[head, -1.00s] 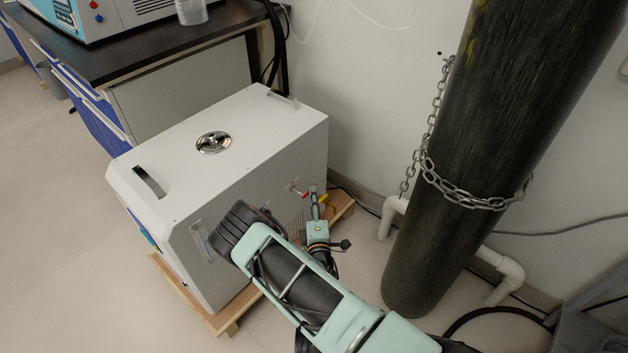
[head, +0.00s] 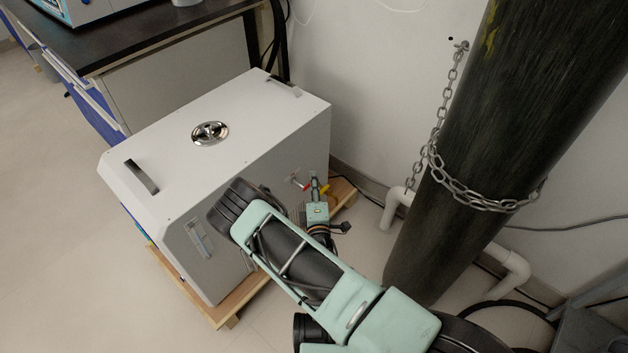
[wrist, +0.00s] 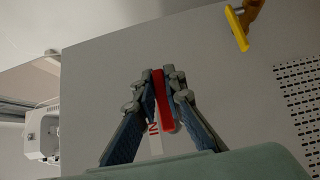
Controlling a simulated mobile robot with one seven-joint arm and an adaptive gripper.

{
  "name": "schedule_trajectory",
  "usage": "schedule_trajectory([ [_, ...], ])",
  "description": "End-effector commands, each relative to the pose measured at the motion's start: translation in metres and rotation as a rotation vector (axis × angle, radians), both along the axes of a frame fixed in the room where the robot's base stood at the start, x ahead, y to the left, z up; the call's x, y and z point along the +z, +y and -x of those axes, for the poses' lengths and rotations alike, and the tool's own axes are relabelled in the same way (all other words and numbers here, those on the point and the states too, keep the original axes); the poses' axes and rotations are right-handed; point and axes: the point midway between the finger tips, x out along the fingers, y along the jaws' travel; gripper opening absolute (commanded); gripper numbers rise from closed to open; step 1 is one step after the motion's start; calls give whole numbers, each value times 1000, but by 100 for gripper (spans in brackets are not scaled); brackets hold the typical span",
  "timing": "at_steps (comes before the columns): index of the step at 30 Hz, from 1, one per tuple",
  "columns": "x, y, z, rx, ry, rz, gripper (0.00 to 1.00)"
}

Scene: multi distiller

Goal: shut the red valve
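The red valve (wrist: 162,98) shows in the wrist view as a narrow red handle with a white label partly visible beside it. It is on the side of the white box and is small in the head view (head: 307,186). My gripper (wrist: 164,84) has one finger on each side of the red handle. The fingers are drawn together and appear to touch it on both sides. In the head view my gripper (head: 315,186) reaches the valves at the box's right-hand end, and its fingers partly hide them.
A yellow valve (wrist: 238,28) is up and right of my gripper in the wrist view. The white box (head: 175,165) stands on a wooden pallet (head: 232,305). A black chained cylinder (head: 455,160) stands to the right, with white piping (head: 390,208) behind it.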

Motion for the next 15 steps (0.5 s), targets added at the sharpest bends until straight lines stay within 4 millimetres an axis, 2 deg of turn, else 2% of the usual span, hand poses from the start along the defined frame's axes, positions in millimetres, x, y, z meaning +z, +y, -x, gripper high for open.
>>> schedule_trajectory([
  [15, 1, 0, 0, 0, 50, -39, 0],
])
